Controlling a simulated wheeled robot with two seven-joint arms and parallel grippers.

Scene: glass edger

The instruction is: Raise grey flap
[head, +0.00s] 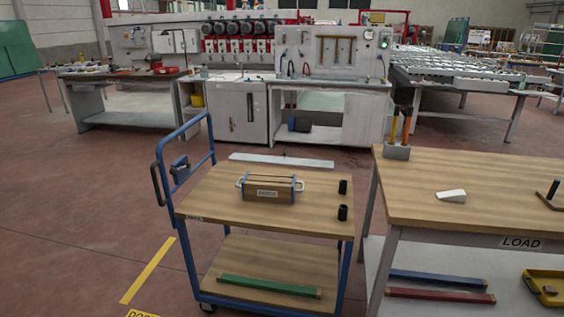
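Neither of my grippers is in view. No part is clearly marked as the grey flap. A flat pale grey strip (281,160) shows just beyond the far edge of the wooden-topped cart (215,200). I cannot tell if it is joined to the cart or lies on the floor. Behind it stands the grey-white machine (335,70), with a white cabinet door (238,112) bearing a dark upright handle. A pale grey panel (481,84) sits at the front of the slatted conveyor table (450,66).
The cart carries a wooden box (267,190) and two black cylinders (343,213). Its blue push handle (182,160) stands at the left. A wooden table (480,205) marked LOAD is at the right, with a white wedge (451,196).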

